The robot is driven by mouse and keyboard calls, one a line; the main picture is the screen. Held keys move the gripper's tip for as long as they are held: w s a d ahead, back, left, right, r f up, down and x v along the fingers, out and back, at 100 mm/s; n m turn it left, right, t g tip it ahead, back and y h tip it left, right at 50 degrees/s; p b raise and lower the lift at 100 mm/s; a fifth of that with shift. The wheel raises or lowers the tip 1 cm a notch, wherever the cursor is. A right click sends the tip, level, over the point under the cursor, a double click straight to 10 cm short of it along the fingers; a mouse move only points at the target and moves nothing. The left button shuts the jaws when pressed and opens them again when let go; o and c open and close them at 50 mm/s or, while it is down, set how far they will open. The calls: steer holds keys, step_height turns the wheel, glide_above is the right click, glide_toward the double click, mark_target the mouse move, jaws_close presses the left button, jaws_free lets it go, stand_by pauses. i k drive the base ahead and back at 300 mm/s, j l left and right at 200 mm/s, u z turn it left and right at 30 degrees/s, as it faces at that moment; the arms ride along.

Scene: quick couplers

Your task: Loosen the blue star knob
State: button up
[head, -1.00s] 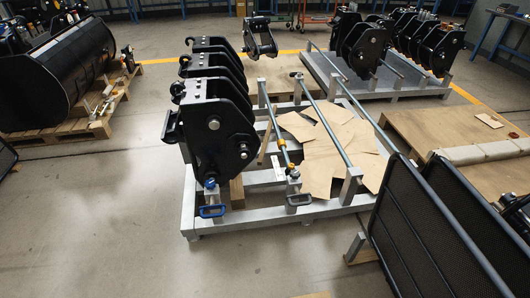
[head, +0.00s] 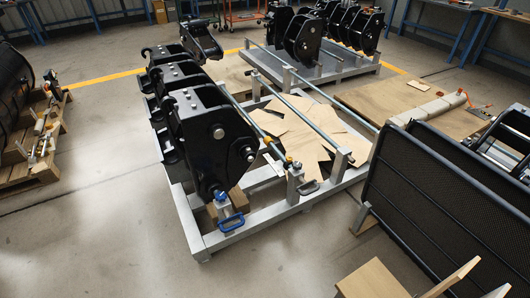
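The blue star knob (head: 220,196) shows as a small blue piece on top of a grey post at the near left corner of a metal rack (head: 205,243). A blue loop handle (head: 231,222) sits on the same post just below it. Large black couplers (head: 205,140) stand in a row on the rack, directly behind and above the knob. The knob is small here, so its shape and how tight it is cannot be told. My gripper is not in view.
Open concrete floor (head: 110,245) lies to the left and in front of the rack. Black mesh panels (head: 440,200) stand at the right, with a wooden piece (head: 372,280) at the bottom. A pallet (head: 35,165) with parts is at the left. Cardboard (head: 305,135) lies on the rack.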

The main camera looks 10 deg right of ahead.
mark_target(221, 197)
steer(key=i+j+u, duration=0.2)
steer(key=i+j, duration=0.15)
steer(key=i+j+u, duration=0.25)
steer(key=i, duration=0.35)
steer(key=i+j+u, duration=0.2)
steer(key=i, duration=0.35)
